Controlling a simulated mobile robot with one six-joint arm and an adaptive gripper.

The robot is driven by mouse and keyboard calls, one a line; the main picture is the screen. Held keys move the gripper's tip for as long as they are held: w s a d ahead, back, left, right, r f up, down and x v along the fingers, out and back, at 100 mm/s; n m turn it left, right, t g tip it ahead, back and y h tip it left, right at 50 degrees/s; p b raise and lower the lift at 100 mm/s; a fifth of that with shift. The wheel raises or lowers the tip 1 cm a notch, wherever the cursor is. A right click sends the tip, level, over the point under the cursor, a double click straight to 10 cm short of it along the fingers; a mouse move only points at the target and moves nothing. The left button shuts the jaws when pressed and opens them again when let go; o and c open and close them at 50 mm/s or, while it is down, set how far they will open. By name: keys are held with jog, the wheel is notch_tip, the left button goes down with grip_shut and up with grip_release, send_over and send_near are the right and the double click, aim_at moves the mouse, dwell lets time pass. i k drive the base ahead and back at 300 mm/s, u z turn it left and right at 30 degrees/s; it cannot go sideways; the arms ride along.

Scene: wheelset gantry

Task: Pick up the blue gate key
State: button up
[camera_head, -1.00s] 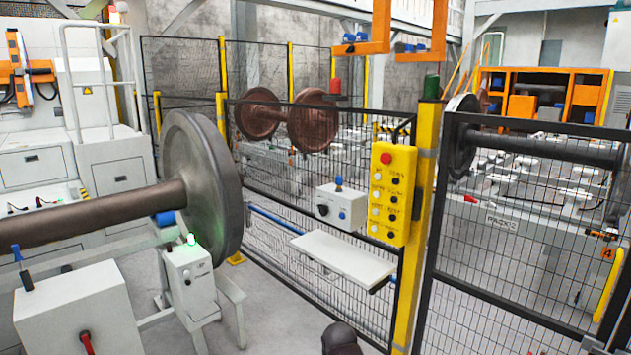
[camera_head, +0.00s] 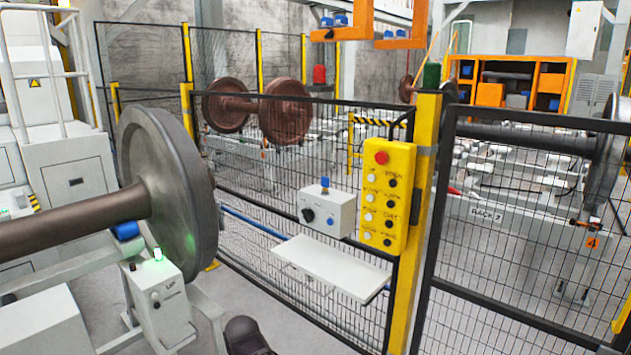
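A small blue key (camera_head: 325,183) stands upright on top of a white control box (camera_head: 340,217), which is fixed to the mesh fence. The box also has a black knob and a blue button on its front. I cannot tell how deep the key sits. A dark rounded part (camera_head: 245,338), perhaps of my arm, shows at the bottom edge, left of and below the white shelf. No gripper fingers show, and nothing touches the key.
A white shelf (camera_head: 330,268) juts out below the box. A yellow button panel (camera_head: 388,198) and yellow post (camera_head: 420,230) stand to its right. A large wheelset (camera_head: 165,190) fills the left, with a grey box (camera_head: 165,300) below it. Floor shows between wheel and fence.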

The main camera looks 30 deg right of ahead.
aim_at(325, 180)
jog(key=z, duration=0.05)
jog(key=i, duration=0.8)
jog(key=z, duration=0.7)
jog(key=i, duration=0.7)
jog(key=z, duration=0.45)
